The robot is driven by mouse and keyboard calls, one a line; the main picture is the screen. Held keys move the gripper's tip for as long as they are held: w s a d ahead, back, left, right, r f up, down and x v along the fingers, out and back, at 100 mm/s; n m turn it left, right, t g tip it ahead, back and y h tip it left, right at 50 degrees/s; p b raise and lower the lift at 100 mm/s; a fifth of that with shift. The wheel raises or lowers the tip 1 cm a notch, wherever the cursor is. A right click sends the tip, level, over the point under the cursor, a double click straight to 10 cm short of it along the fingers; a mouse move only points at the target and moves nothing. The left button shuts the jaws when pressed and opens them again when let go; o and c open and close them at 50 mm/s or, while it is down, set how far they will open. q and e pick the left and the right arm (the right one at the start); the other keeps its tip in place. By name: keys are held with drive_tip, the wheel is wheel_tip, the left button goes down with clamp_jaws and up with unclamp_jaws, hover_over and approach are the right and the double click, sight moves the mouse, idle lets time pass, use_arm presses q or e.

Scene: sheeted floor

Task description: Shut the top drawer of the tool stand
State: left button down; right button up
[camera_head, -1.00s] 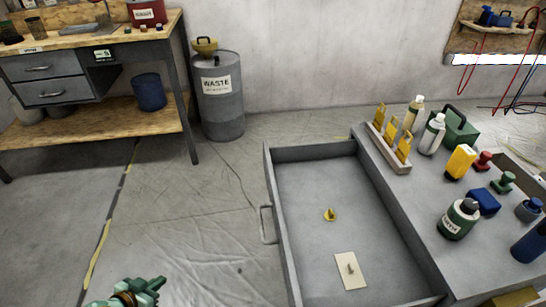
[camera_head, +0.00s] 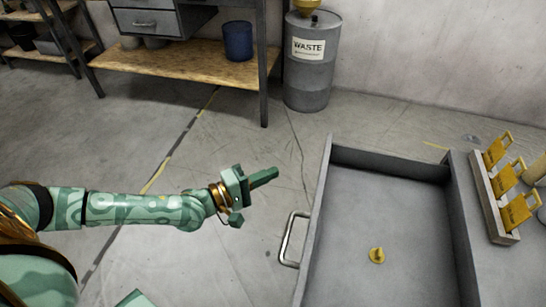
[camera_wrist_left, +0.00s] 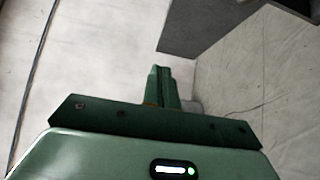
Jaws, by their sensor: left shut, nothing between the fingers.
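The grey top drawer (camera_head: 328,200) of the tool stand is pulled out, its open inside facing up in the head view. Its front carries a metal bar handle (camera_head: 289,238) on the left side. A small yellow object (camera_head: 376,255) lies on the drawer floor. My left gripper (camera_head: 264,178) is shut and empty, to the left of the drawer front, apart from it and beyond the handle. In the left wrist view the shut fingers (camera_wrist_left: 161,86) point ahead, with a dark grey panel (camera_wrist_left: 205,25) at upper right. My right gripper is not in view.
The tool stand top bears a rack of yellow tags (camera_head: 500,200) at the right. A grey waste drum (camera_head: 309,75) and a workbench with a wooden lower shelf (camera_head: 180,72) stand behind. The floor left of the drawer is clear.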

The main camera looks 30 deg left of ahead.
use_arm(q)
drive_tip(key=w+d+b, duration=0.1)
drive_tip(key=w+d, duration=0.6)
drive_tip(key=shift+d, duration=0.15)
drive_tip(key=shift+w, duration=0.1)
